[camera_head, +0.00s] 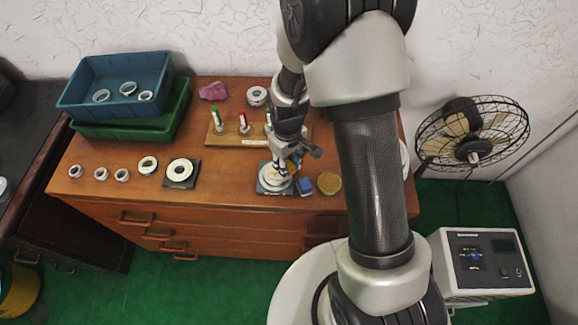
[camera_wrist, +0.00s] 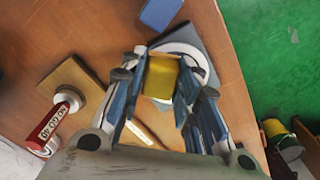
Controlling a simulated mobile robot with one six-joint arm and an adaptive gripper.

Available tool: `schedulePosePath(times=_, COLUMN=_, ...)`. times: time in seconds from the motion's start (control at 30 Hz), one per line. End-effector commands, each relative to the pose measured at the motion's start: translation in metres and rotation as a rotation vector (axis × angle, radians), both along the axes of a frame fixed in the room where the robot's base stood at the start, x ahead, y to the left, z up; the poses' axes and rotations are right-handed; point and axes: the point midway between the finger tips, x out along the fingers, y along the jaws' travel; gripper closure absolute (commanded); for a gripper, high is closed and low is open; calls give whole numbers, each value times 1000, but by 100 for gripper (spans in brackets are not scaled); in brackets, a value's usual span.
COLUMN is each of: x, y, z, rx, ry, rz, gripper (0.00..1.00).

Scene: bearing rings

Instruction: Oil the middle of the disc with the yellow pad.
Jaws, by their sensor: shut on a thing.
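My gripper (camera_wrist: 172,72) is shut on the yellow pad (camera_wrist: 159,80), which sits between its fingers in the wrist view. Just beyond the pad is a pale round disc (camera_wrist: 203,60) on a dark square plate (camera_wrist: 198,36). The pad and fingers hide much of the disc. In the head view my gripper (camera_head: 283,164) points down over the disc (camera_head: 270,184) near the table's front edge. I cannot tell whether the pad touches the disc. A blue pad (camera_head: 305,186) lies just right of the plate; it also shows in the wrist view (camera_wrist: 160,12).
A gold round lid (camera_head: 329,183) lies right of the blue pad. Left are another ring on a dark plate (camera_head: 168,184), several loose rings, and stacked blue (camera_head: 85,101) and green bins.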

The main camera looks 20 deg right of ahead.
Motion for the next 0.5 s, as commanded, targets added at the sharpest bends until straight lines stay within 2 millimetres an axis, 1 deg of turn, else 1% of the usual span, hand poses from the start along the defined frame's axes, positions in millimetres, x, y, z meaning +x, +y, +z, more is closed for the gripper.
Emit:
schedulePosePath(times=0.03, x=0, y=1, z=7, rx=0, ry=2, rz=1, gripper=90)
schedulePosePath(times=0.5, x=7, y=5, z=49, rx=0, ry=2, rz=-3, gripper=90)
